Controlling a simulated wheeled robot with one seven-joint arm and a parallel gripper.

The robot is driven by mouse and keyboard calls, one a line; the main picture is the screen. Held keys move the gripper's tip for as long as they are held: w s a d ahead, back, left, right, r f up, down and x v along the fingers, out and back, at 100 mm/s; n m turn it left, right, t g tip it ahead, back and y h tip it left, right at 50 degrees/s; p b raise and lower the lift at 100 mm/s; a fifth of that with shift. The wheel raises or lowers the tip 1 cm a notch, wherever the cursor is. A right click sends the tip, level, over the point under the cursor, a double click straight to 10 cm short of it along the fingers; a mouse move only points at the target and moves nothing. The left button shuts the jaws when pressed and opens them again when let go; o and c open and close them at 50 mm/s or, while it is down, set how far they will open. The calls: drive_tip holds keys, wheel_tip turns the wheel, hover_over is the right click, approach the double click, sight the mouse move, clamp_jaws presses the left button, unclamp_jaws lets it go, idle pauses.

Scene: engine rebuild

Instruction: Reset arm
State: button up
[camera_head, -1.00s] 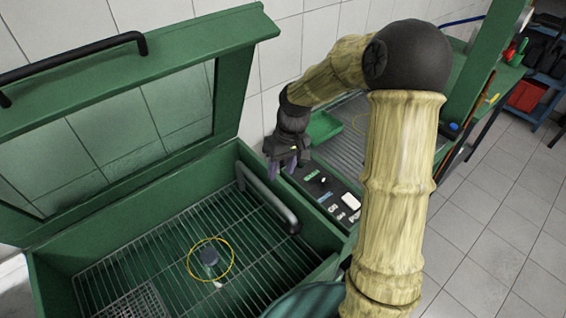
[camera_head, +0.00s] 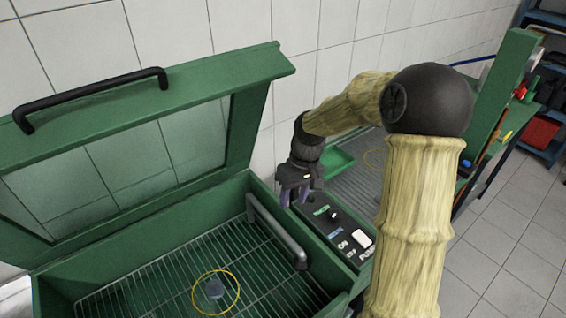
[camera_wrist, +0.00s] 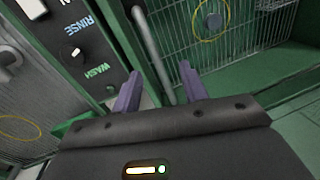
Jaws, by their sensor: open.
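My gripper (camera_head: 293,196) is open and empty, with its two purple fingers apart. It hangs over the far end of the control panel (camera_head: 317,222) on the right side of the green washer. In the wrist view the fingers of my gripper (camera_wrist: 157,88) point toward the washer's edge, and nothing is between them. The panel also shows there (camera_wrist: 88,45), with a switch and the words RINSE and WASH. My arm rises from the lower right and bends at a dark elbow joint.
The washer's lid (camera_head: 150,140) stands open with a black handle. Inside is a wire rack (camera_head: 250,275) with a yellow ring (camera_head: 238,291) around a grey round piece (camera_head: 215,289). A grey bar (camera_head: 277,232) runs along the right wall.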

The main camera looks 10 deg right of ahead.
drive_tip(key=shift+s, duration=0.1)
drive_tip(key=s+d+m+t+h, duration=0.2)
drive_tip(key=s+d+m+t, duration=0.1)
drive_tip(key=s, duration=1.1)
drive_tip(key=shift+s+r+m, duration=0.35)
drive_tip(key=shift+m, duration=0.15)
